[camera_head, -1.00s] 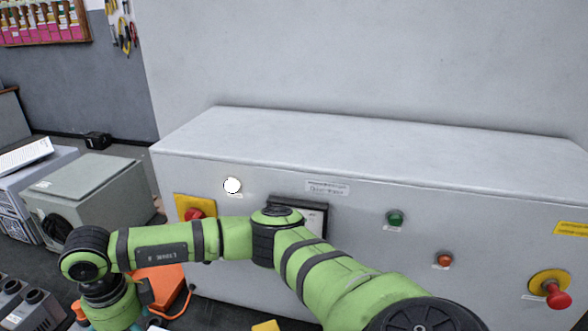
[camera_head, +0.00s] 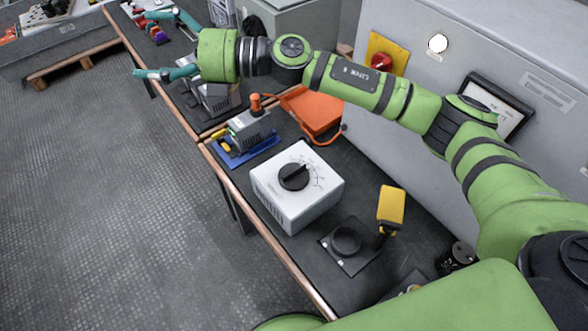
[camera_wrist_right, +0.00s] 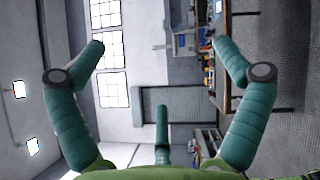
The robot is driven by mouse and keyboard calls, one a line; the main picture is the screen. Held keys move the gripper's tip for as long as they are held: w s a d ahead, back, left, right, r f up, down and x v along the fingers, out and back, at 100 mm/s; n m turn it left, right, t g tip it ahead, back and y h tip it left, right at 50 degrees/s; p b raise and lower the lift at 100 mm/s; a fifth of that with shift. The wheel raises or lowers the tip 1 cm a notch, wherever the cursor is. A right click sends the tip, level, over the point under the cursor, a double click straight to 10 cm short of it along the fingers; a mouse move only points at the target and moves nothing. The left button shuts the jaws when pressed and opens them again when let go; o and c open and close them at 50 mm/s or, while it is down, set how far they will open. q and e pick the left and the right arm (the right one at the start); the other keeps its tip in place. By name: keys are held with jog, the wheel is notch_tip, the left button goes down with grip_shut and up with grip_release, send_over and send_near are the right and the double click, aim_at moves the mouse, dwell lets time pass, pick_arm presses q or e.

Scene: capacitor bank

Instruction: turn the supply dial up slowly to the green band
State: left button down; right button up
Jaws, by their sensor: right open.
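The supply is a white box (camera_head: 275,204) on the bench, with a black dial knob (camera_head: 293,177) on its sloping top face. Fine scale marks show beside the knob; I cannot make out a green band. My right gripper (camera_head: 143,45) is open and empty, far to the upper left of the dial and apart from it. Its teal fingers also show spread in the right wrist view (camera_wrist_right: 158,45), with nothing between them; the dial is not seen there. My left gripper is not in view.
My right arm spans above the bench's back. A yellow handheld device (camera_head: 391,207) and a black round fixture (camera_head: 345,241) stand right of the supply. A grey device on a blue tray (camera_head: 240,157) and an orange case (camera_head: 312,110) lie behind it.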

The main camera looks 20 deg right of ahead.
jog(key=w+d+r+m+t+h, duration=0.1)
jog(key=w+d+m+t+h, duration=0.3)
jog(key=w+m+t, duration=0.45)
jog(key=w+d+f+m+t+h, duration=0.2)
jog(key=w+d+m+h, duration=0.1)
jog(key=d+m+h, duration=0.15)
jog(key=m+g+h, duration=0.5)
jog(key=g+h, duration=0.4)
jog(key=g, duration=0.7)
send_over(294, 170)
notch_tip(294, 170, down, 25)
jog(key=shift+w+f, duration=0.1)
jog(key=shift+f, duration=0.1)
jog(key=shift+f+g, duration=0.25)
jog(key=shift+f, duration=0.05)
jog(key=shift+f+p, duration=0.65)
jog(key=shift+f, duration=2.5)
